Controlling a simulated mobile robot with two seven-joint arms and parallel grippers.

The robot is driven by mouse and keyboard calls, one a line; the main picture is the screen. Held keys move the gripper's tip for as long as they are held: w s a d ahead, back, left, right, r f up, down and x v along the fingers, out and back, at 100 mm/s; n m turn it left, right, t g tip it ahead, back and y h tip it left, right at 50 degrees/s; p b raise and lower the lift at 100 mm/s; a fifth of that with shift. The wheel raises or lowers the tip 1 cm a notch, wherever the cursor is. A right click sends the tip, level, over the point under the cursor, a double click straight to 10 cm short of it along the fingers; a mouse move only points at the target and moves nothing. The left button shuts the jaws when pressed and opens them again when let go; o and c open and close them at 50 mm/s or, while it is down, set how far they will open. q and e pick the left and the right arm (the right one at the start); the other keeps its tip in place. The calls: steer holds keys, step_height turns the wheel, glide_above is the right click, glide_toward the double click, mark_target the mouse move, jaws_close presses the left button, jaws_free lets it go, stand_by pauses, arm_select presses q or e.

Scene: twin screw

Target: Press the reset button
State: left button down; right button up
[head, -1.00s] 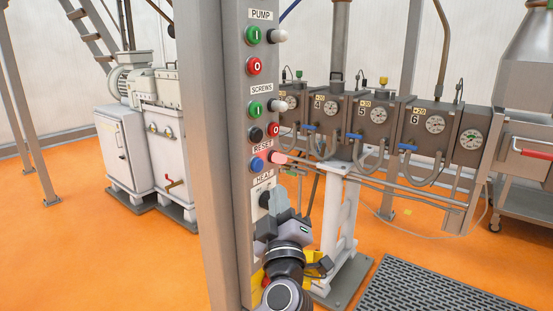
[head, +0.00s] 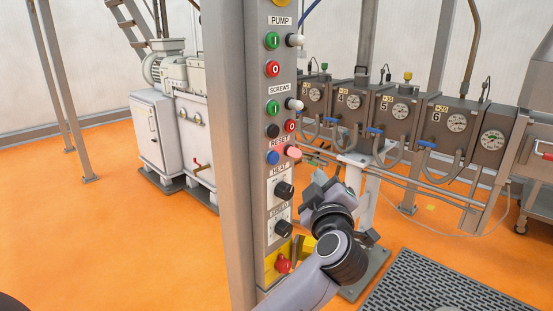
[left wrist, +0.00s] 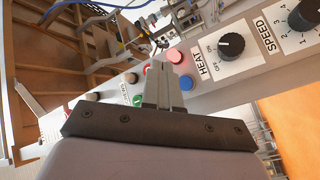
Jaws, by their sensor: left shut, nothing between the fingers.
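The blue reset button (head: 272,157) sits under the RESET label on the grey control column, with a lit pinkish lamp (head: 293,152) to its right. In the left wrist view the blue button (left wrist: 186,83) shows just right of my fingers, and the lamp (left wrist: 174,56) above it. My left gripper (head: 319,180) is below and right of the button, beside the panel's right edge, and appears apart from it. In the left wrist view its fingers (left wrist: 160,72) are shut together and empty, pointing toward the panel. My right gripper is not in view.
The HEAT knob (head: 285,191) and the speed knob (head: 283,229) stick out below the button. A red knob on a yellow plate (head: 283,264) is lower still. Grey machine blocks with gauges (head: 399,110) stand behind. Open orange floor (head: 110,235) lies left.

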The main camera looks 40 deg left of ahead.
mark_target(274, 158)
arm_select(q)
steer(key=shift+a, duration=0.1)
steer(key=a+b, duration=0.2)
steer(key=a, duration=0.6)
steer(key=shift+w+a, duration=0.3)
steer(key=shift+w, duration=0.05)
stand_by(1.2)
stand_by(0.5)
steer(key=shift+a+p, duration=0.4)
steer(key=shift+p, duration=0.4)
